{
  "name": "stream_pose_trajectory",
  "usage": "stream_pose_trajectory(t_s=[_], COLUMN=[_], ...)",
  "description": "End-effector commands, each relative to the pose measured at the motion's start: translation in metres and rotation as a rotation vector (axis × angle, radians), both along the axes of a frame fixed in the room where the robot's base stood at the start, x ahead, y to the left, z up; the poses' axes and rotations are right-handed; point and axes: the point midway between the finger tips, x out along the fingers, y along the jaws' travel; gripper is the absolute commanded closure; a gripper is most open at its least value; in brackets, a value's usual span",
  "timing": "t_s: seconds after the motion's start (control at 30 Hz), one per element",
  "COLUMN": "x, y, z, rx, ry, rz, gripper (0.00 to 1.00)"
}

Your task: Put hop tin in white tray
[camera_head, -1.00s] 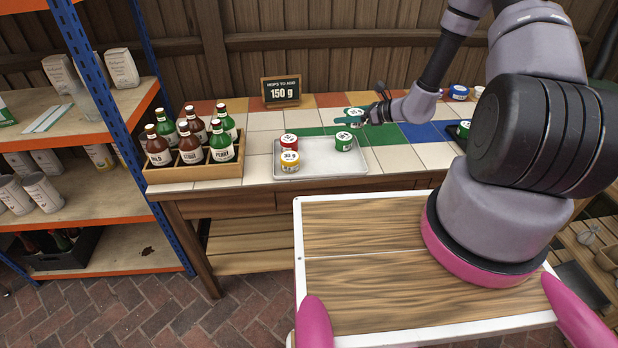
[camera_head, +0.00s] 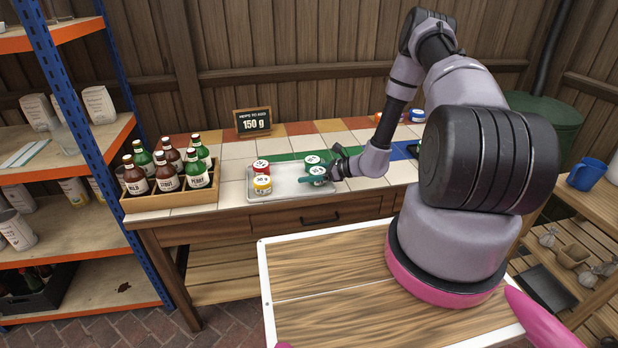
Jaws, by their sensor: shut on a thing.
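The white tray (camera_head: 285,193) lies on the tiled counter. It holds a red tin (camera_head: 261,168) at its back left and a yellow tin (camera_head: 262,184) in front of that. Two green tins with white lids show close together at the tray's right side. My gripper (camera_head: 325,176) reaches in from the right and is shut on a green hop tin (camera_head: 313,160), the farther of the two in the picture. The other green tin (camera_head: 317,173) appears in the tray just in front. The fingers are small and partly hidden, and whether the held tin touches the tray cannot be told.
A wooden crate of bottles (camera_head: 170,201) stands left of the tray. A sign reading 150 g (camera_head: 253,122) stands behind. A blue tin (camera_head: 418,115) is at the counter's back right.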

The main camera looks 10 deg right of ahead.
Motion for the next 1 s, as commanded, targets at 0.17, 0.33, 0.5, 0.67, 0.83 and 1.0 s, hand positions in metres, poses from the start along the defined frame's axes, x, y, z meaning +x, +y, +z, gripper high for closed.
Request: stream_pose_trajectory(t_s=[0.17, 0.33, 0.5, 0.67, 0.83, 1.0], x=[0.000, 0.000, 0.000, 0.000, 0.000, -0.009], y=[0.000, 0.000, 0.000, 0.000, 0.000, -0.017], z=[-0.012, -0.012, -0.014, -0.014, -0.012, -0.003], rx=[0.000, 0.000, 0.000, 0.000, -0.001, -0.001], ry=[-0.001, -0.001, -0.001, -0.001, -0.001, -0.001], rz=[0.000, 0.000, 0.000, 0.000, -0.001, -0.004], gripper=[0.78, 0.78, 0.10, 0.10, 0.10, 0.10])
